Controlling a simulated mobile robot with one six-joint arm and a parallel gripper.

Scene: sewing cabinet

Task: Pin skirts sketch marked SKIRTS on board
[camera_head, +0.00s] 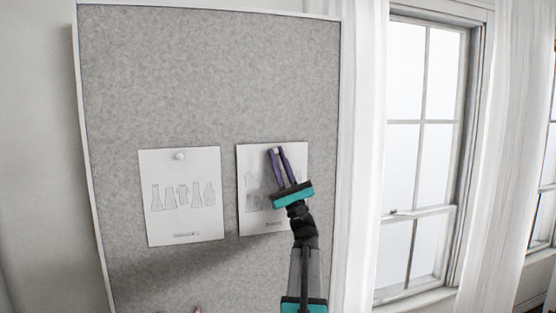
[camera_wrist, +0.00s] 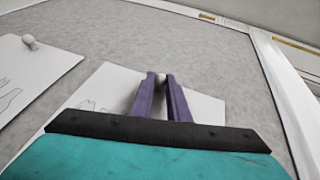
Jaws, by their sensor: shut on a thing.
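The grey pin board (camera_head: 210,80) fills the left half of the head view. A white sketch sheet (camera_head: 250,215) with faint drawn garments lies against its right side; its label is too small to read. My gripper (camera_head: 277,151) is in front of this sheet, its purple fingers shut on a white pin (camera_wrist: 160,80) near the sheet's top edge. The sheet also shows under the fingers in the wrist view (camera_wrist: 110,85). The fingers and teal gripper body hide part of the drawing. I cannot tell whether the pin tip is in the board.
A second sketch sheet (camera_head: 180,220) with several drawn garments hangs to the left, held by a white pin (camera_head: 180,156). Small pinkish things (camera_head: 197,310) show at the board's bottom edge. A white curtain (camera_head: 362,150) and window (camera_head: 420,150) are to the right. The upper board is bare.

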